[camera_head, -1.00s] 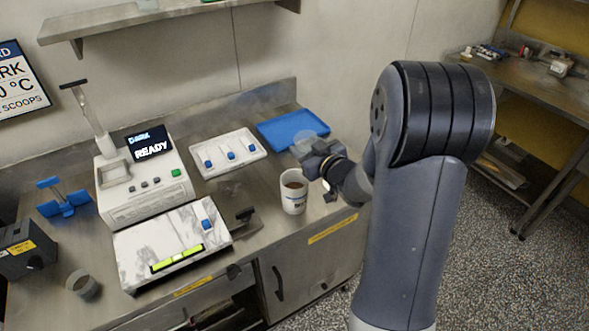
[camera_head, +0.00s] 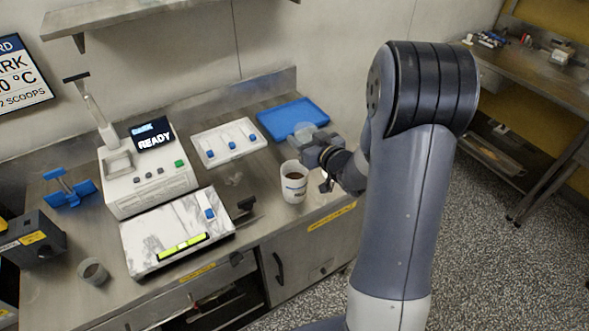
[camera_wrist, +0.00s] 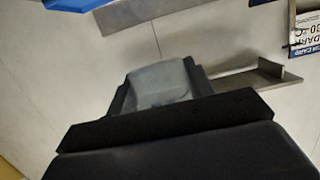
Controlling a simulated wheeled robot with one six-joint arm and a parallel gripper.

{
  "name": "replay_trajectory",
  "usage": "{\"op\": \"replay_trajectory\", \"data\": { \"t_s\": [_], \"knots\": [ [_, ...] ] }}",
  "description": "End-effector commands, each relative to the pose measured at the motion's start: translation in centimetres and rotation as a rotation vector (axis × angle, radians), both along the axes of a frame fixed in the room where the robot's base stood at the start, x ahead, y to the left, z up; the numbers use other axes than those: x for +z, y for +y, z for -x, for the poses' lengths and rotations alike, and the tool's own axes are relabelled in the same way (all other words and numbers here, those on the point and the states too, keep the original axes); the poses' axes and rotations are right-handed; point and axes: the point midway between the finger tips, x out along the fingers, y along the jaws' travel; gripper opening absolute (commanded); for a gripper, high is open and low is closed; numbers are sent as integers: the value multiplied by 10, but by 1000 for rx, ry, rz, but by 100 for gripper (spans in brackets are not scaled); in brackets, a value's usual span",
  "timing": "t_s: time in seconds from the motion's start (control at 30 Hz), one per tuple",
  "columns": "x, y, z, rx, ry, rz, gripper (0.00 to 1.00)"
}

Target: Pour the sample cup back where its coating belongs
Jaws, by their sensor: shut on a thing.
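My gripper (camera_head: 312,146) is shut on a small translucent grey cup (camera_head: 303,131), held above the right end of the steel counter. In the wrist view the held cup (camera_wrist: 160,85) sticks out past the dark jaws; its contents are hidden. A white cup (camera_head: 293,188) with dark brown contents stands upright just below and in front of my gripper. The white machine (camera_head: 150,182) at left has a screen (camera_head: 152,136) reading "DARK" and "READY".
A marble slab (camera_head: 160,236) with a yellow-green strip lies before the machine. A white tray (camera_head: 227,158) with blue-knobbed tools and a blue tray (camera_head: 293,117) lie behind. A small grey cup (camera_head: 93,271), a black box (camera_head: 32,238) and a blue stand (camera_head: 70,190) are at left.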

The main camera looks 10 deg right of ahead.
Motion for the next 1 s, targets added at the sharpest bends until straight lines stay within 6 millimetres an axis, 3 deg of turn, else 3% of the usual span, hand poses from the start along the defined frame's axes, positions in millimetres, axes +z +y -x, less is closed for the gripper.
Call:
{"op": "replay_trajectory", "data": {
  "t_s": [0.37, 0.83, 1.0],
  "knots": [
    [3, 0, 0, 0, -1, 1, 26],
    [46, 0, 0, 0, -2, 0, 26],
    [51, 0, 0, 0, 0, 1, 26]
  ]
}}
